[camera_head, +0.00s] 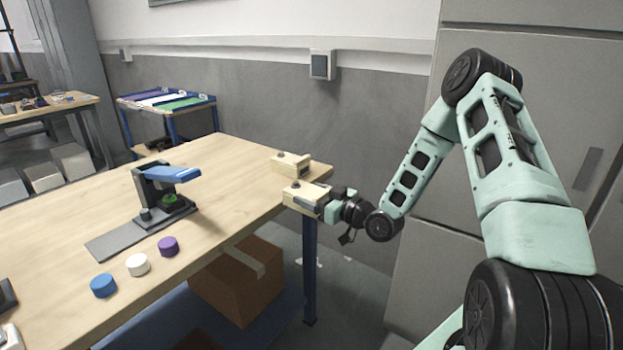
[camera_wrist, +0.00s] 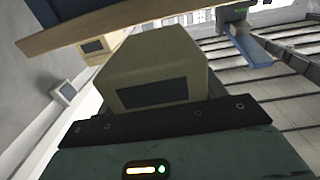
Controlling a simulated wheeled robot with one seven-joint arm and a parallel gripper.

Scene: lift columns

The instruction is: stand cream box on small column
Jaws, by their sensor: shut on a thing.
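A cream box (camera_head: 301,191) is in my gripper (camera_head: 318,203) at the right end of the wooden table. The wrist view shows the held cream box (camera_wrist: 150,60) close up, with a dark panel on its near face. I cannot tell whether it touches the table. A second cream box (camera_head: 288,163) stands just behind it at the table's far right corner; it also shows in the wrist view (camera_wrist: 100,48). A dark grey stand (camera_head: 146,190) with a blue arm (camera_head: 172,174) and a green piece under it is mid-table. No thing is clearly the small column.
Purple (camera_head: 168,246), white (camera_head: 138,265) and blue (camera_head: 104,286) round pieces lie along the wooden table's (camera_head: 235,165) front edge. A cardboard box (camera_head: 240,285) sits beneath. The tabletop between the stand and the cream boxes is clear.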

